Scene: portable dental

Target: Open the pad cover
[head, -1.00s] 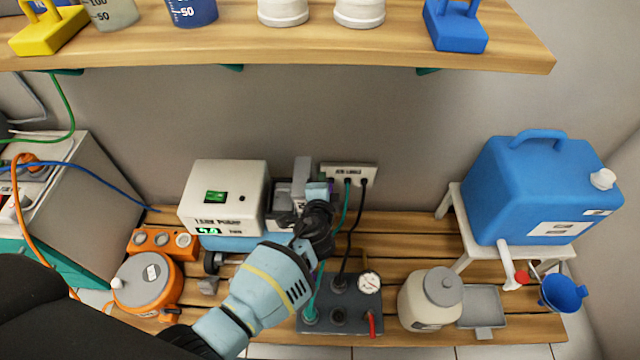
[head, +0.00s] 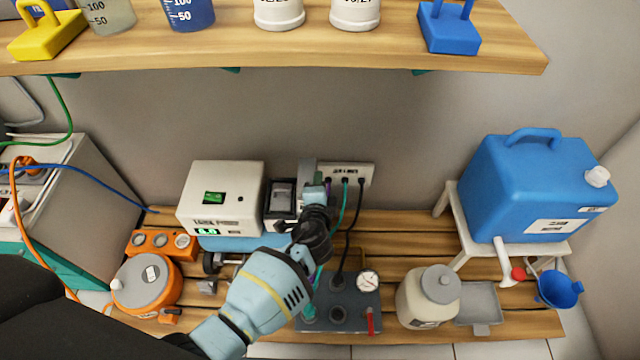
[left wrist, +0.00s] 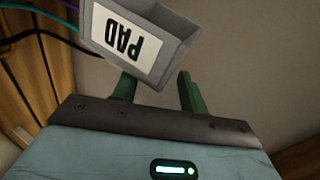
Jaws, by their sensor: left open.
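The pad cover (left wrist: 133,42) is a grey, hollow piece with a white "PAD" label, upside down in the left wrist view. In the head view, a narrow grey upright panel (head: 308,170), which looks like this cover, stands at the right edge of a small dark-framed box (head: 283,191). The box front shows a grey inside. My left gripper (head: 317,204) is just right of the box, near the panel. Its green fingers are apart in the left wrist view (left wrist: 157,88), with the cover at their tips; I cannot tell if they touch. My right gripper is not in view.
A white pump unit (head: 221,196) stands left of the box. A wall socket (head: 350,172) with cables is close behind on the right. A dark gauge block (head: 345,304) sits below the gripper. A wooden shelf (head: 300,48) overhangs.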

